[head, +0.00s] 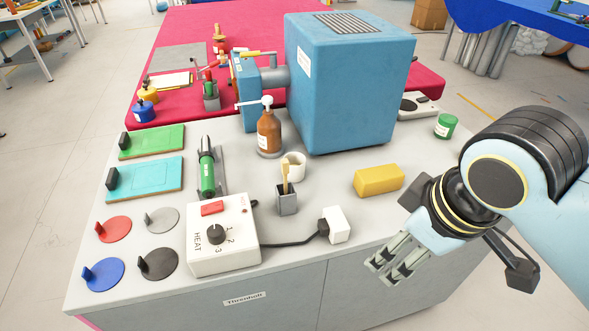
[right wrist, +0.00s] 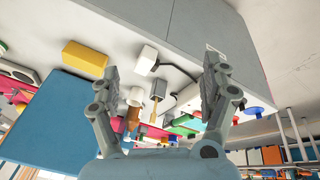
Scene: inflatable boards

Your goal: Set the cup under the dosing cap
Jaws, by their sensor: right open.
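The white cup (head: 297,162) stands upright on the grey bench, partly hidden by a grey holder with a wooden-handled tool. The brown bottle (head: 268,132) stands behind and left of it. Its white dosing cap (head: 267,101) has a spout pointing left. The cup is to the right of the bottle, not below the spout. My right gripper (head: 389,264) is open and empty at the bench's front right edge, well away from the cup. In the right wrist view, its fingers (right wrist: 162,66) are spread and the cup (right wrist: 136,96) shows beyond them. My left gripper is not in view.
The grey holder (head: 287,200) stands right in front of the cup. A yellow block (head: 378,180), white plug box (head: 336,225) and heat control box (head: 222,245) lie nearby. A large blue machine (head: 350,85) stands behind. Bench between cup and yellow block is clear.

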